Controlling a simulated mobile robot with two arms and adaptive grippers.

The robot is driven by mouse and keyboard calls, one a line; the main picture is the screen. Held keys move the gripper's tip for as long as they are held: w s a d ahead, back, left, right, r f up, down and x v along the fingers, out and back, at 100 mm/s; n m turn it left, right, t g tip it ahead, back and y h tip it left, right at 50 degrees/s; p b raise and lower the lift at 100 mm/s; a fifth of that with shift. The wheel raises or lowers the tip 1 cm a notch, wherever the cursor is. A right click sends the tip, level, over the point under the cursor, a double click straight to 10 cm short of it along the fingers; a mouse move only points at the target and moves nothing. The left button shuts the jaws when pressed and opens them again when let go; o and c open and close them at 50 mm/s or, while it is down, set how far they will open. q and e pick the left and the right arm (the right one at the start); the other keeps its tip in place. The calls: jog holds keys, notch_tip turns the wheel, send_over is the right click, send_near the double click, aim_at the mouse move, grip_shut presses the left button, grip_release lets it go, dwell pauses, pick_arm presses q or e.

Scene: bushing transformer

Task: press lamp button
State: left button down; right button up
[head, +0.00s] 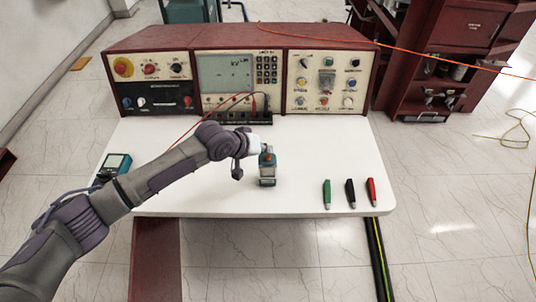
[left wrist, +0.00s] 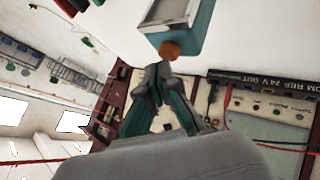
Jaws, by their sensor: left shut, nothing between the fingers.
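A small teal device with a grey face (head: 267,181) stands on the white table top, near its middle. It also shows in the left wrist view (left wrist: 180,18). An orange-red round button (head: 267,159) sits on its top; it also shows in the left wrist view (left wrist: 169,50). My left gripper (head: 264,149) is at the top of the device, and its fingers (left wrist: 159,70) are closed with nothing held. The fingertips are right at the orange button; I cannot tell whether they touch it. My right gripper is not in view.
A red console (head: 240,38) with knobs, buttons and a screen runs along the table's back. A teal meter (head: 116,164) lies at the left. Green (head: 327,194), black (head: 350,193) and red (head: 371,191) clips lie at the right. The white table (head: 310,150) is clear between.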

pick_arm(q)
jog(key=shift+f, duration=0.1)
dwell(0.6)
jog(key=shift+f, duration=0.3)
jog(key=shift+r+p, duration=0.45)
jog(key=shift+p, duration=0.25)
